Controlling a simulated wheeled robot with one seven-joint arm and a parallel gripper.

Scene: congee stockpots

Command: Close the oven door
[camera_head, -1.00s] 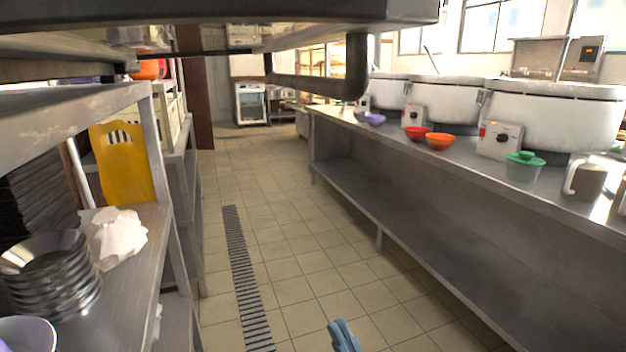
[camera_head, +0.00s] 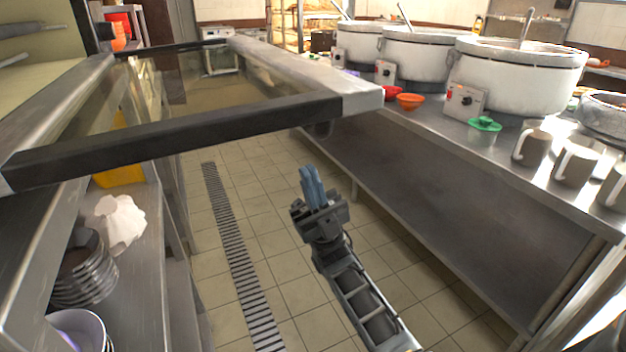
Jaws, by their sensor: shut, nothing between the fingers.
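The oven door (camera_head: 178,131) juts out from the left across the upper part of the view, lying open and roughly flat. It has a dark frame around a see-through glass pane and a thick light-grey outer edge (camera_head: 345,88). Part of the oven's beige interior (camera_head: 40,50) shows at the upper left. A small dark piece under the door's outer corner may be the handle; most of it is hidden. My gripper (camera_head: 311,184) has blue fingers, shut and empty, pointing up. In the picture it is just below the door's outer near corner, apart from it.
A steel counter (camera_head: 480,150) with white pots (camera_head: 515,75), bowls and several mugs runs along the right. A metal shelf with stacked bowls (camera_head: 85,270) stands at the left. The tiled aisle (camera_head: 270,240) with a drain strip is clear.

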